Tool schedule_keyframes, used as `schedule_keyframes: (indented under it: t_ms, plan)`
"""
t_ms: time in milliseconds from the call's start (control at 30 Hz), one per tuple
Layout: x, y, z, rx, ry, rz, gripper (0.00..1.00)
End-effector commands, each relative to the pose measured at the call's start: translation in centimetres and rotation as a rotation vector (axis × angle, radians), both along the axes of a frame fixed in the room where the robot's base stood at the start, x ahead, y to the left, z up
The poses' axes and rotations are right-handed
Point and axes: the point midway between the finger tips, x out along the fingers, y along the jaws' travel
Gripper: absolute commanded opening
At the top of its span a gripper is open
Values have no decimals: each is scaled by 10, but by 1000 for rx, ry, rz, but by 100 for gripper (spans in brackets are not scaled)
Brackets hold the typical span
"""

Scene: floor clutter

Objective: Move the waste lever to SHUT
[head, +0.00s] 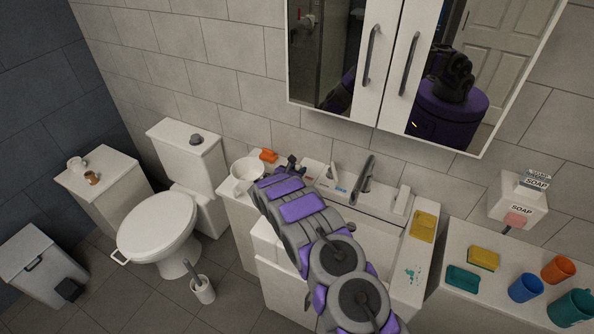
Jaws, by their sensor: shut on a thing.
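My gripper (291,163) is at the back left of the white sink (378,206), low against the tiled wall. It is small and dark here, and my purple and grey arm crosses in front of the basin. Small red and blue marks show on the white ledge just right of the gripper. A grey faucet (365,178) stands further right.
An orange item (269,156) and a white mug-like container (246,172) are close left of the gripper. A mirrored cabinet (385,60) hangs above. A toilet (160,228) stands left.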

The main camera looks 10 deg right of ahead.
Motion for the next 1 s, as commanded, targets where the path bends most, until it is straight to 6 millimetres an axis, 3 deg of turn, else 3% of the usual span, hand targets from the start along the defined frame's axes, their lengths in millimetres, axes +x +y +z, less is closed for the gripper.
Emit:
schedule_keyframes:
  t_ms: [200,667,1000]
  plan:
    - [0,0,1,-4,-2,-5,0]
    - [-1,2,1,-18,-21,0,0]
    - [-11,5,-2,-108,-144,1,0]
